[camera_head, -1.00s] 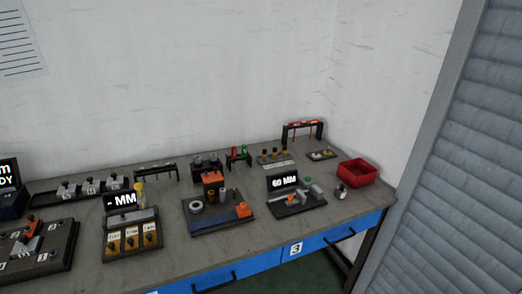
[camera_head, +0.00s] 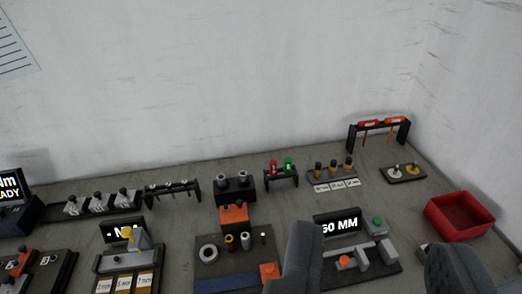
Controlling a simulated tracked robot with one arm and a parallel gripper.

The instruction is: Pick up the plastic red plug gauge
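A small red piece (camera_head: 273,168) stands in a little black stand (camera_head: 281,180) at the back of the bench, beside a green piece (camera_head: 288,164). A red-handled tool (camera_head: 368,124) and an orange-handled tool (camera_head: 395,120) hang on a black rack at the back right. I cannot tell which red thing is the plug gauge; their labels are too small to read. My gripper (camera_head: 378,240) shows two grey fingers at the bottom edge, wide apart. It is open and empty, in front of and to the right of the small red piece.
A red bin (camera_head: 460,217) stands at the right. A "60 MM" display fixture (camera_head: 338,223) shows between my fingers. The wall is close behind.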

